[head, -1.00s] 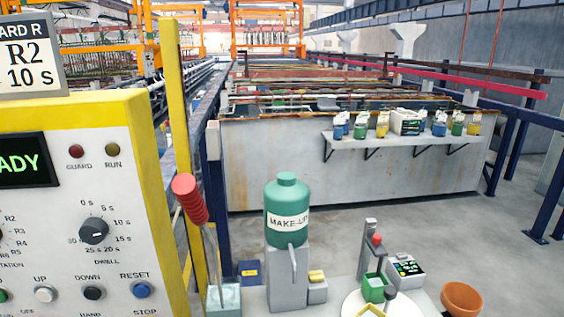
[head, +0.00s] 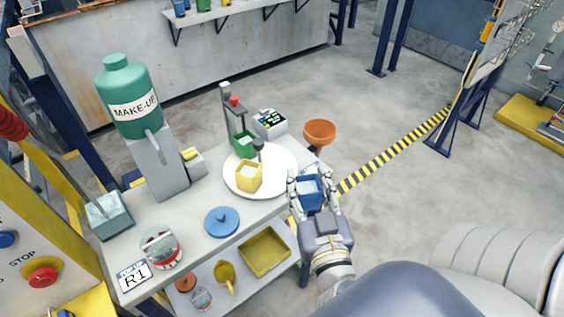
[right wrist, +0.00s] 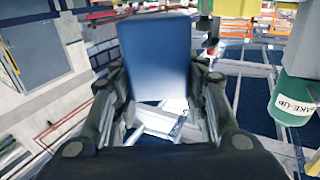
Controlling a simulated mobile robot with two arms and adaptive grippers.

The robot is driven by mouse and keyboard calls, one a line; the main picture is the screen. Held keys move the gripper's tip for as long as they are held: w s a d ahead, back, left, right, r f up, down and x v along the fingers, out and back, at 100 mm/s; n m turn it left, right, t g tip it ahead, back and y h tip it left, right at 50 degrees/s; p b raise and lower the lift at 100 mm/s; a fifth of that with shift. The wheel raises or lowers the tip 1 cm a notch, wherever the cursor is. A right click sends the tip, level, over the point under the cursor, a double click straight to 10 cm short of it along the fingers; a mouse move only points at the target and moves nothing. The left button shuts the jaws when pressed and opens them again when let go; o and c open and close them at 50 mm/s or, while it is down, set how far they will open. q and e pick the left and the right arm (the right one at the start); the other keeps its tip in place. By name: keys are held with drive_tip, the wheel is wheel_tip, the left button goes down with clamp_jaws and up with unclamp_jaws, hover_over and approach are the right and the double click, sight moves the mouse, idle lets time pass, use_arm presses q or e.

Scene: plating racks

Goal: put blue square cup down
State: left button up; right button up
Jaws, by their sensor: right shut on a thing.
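The blue square cup (head: 312,194) is held in my right gripper (head: 308,187), whose fingers are shut on its two sides. In the head view it is at the right edge of the bench, beside the white round plate (head: 285,166). In the right wrist view the blue cup (right wrist: 158,55) fills the space between the fingers (right wrist: 160,100). Whether the cup touches the bench is hard to tell. A yellow square cup (head: 249,177) and a green square cup (head: 243,145) stand at the plate. My left gripper is not in view.
An orange bowl (head: 320,131) is just beyond the plate. A green make-up bottle (head: 130,97) stands on a grey stand at the left. A blue round lid (head: 222,221) lies on the bench (head: 190,228). A lower shelf holds a yellow tray (head: 264,251).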

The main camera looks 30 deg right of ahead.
drive_tip(key=shift+s+d+r, duration=0.1)
drive_tip(key=shift+d, duration=0.25)
